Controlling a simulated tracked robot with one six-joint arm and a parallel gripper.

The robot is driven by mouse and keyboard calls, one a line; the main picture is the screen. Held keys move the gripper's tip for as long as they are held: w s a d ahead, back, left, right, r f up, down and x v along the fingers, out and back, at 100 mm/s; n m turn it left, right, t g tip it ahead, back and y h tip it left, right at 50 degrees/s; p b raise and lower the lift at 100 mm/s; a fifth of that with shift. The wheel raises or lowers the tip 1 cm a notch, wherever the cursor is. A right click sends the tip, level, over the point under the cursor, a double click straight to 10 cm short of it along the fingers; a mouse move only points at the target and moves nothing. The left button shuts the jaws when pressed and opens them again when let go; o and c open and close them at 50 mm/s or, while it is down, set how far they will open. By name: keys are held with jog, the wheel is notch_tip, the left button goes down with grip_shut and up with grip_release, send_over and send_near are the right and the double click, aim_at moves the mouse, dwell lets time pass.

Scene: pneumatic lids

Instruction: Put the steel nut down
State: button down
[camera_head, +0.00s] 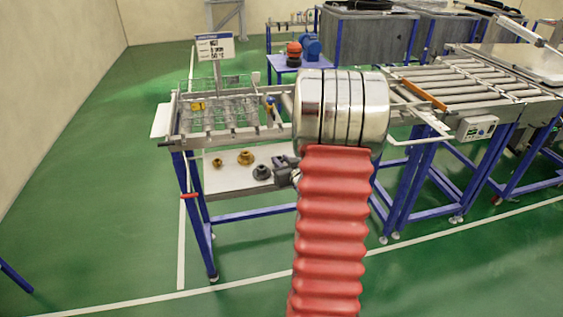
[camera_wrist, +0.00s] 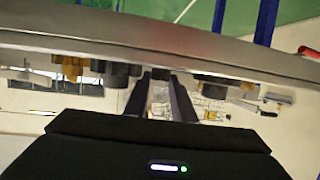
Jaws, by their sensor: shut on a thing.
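My gripper (camera_head: 285,177) is low beside the lower shelf, partly hidden behind my own red and steel arm. In the wrist view, its two dark fingers (camera_wrist: 163,92) are close together with a grey piece, the steel nut (camera_wrist: 161,76), between their tips. The nut is small and mostly hidden by the fingers. On the shelf (camera_head: 228,182) a dark grey flanged nut (camera_head: 262,172) lies just left of the gripper. A larger brass nut (camera_head: 246,158) and a smaller brass nut (camera_head: 217,163) lie further left. I cannot tell whether the held nut touches the shelf.
A blue-legged frame carries a wire rack (camera_head: 225,110) above the shelf, close over the gripper. A sign (camera_head: 215,46) stands on it. A roller conveyor (camera_head: 470,82) with a control box (camera_head: 476,128) is to the right. The shelf's left front is bare.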

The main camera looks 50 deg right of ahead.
jog(key=c, duration=1.8)
grip_release()
jog(key=shift+o, duration=0.2)
jog(key=shift+s+a+r, duration=0.15)
jog(key=shift+s+r, duration=0.05)
jog(key=shift+s, duration=0.25)
jog(key=v, duration=1.1)
jog(key=shift+w+a, duration=0.1)
